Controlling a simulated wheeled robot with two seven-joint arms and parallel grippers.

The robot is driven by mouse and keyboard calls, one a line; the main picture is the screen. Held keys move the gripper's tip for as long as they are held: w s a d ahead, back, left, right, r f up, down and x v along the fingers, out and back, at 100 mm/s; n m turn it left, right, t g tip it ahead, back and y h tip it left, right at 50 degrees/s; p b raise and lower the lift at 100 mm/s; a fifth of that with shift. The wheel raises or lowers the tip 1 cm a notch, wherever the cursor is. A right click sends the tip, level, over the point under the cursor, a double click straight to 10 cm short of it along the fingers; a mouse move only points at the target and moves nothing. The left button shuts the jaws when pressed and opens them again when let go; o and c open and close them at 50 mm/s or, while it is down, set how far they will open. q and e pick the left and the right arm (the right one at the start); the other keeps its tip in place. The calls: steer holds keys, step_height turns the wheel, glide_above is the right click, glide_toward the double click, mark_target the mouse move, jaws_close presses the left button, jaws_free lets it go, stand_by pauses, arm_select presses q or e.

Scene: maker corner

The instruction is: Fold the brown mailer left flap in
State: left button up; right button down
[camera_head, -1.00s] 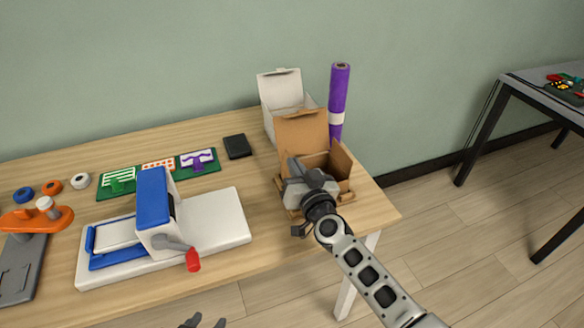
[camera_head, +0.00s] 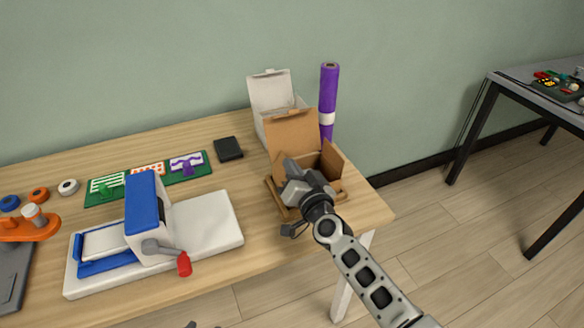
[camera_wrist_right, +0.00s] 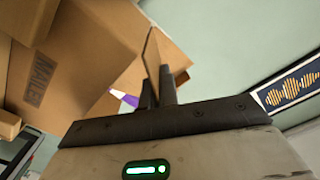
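The brown mailer (camera_head: 293,130) stands open at the right end of the table, its lid raised at the back. Its right flap (camera_head: 332,159) stands up. Its left flap (camera_head: 279,164) is mostly hidden behind my right gripper (camera_head: 291,166), which is at the box's left side. In the right wrist view, the fingers (camera_wrist_right: 157,92) are close together on either side of a thin cardboard flap (camera_wrist_right: 153,55) and appear shut on it. The printed mailer wall (camera_wrist_right: 75,60) fills the left. Only a dark tip of my left gripper (camera_head: 190,324) shows at the bottom edge.
A white open box (camera_head: 270,92) and a purple roll (camera_head: 328,95) stand close behind the mailer. A black square (camera_head: 228,148), a green board (camera_head: 205,168) and a blue and white press (camera_head: 143,215) lie left. Bare wood (camera_head: 258,235) separates press and mailer.

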steer(key=c, duration=1.7)
jaws_free()
steer(key=p+v, duration=0.1)
steer(key=v, duration=1.5)
